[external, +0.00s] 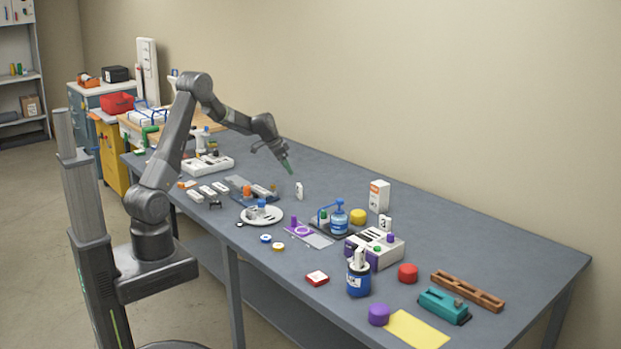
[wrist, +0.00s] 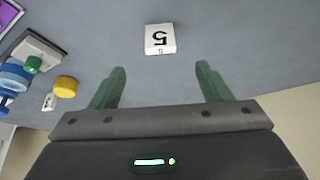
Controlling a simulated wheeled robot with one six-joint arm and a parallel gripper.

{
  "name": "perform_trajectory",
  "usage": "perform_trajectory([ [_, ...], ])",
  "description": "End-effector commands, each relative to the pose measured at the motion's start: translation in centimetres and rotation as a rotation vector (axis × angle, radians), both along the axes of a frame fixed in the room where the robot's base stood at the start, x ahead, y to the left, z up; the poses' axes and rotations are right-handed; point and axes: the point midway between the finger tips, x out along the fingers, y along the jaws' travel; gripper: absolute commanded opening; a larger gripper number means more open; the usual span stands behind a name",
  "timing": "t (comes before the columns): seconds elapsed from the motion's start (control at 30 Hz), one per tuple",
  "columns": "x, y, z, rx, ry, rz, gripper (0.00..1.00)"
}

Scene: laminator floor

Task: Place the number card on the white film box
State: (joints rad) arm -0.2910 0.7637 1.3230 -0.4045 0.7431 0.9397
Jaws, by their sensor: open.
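A small white number card (wrist: 160,38) with a black 5, upside down in the wrist view, is on the grey table ahead of my fingers. It seems to be the small white upright piece (external: 299,191) in the external view. My gripper (external: 287,166) is open and empty above the table, its green fingers (wrist: 160,85) apart, with the card beyond their tips and not touched. A white box (external: 379,198) with an orange patch, seemingly the film box, stands upright at the back of the table. I do not make it out in the wrist view.
A yellow cylinder (external: 358,216), a blue device (external: 338,220) and another small white piece (external: 386,223) stand near the white box. A white plate (external: 250,218) and a purple frame (external: 322,240) lie left of them. The table behind the card is clear up to the wall.

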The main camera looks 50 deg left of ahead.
Motion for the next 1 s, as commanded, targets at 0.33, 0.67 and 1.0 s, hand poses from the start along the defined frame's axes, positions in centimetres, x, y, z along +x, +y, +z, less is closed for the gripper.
perform_trajectory([
  [0.33,-0.7,-2.3,-1.4,-0.319,0.053,0.340,0.71],
  [0.67,-1.7,-3.7,-2.4,-1.082,0.306,1.172,0.71],
  [1.0,-3.5,0.0,-4.5,-1.822,0.691,1.931,0.71],
])
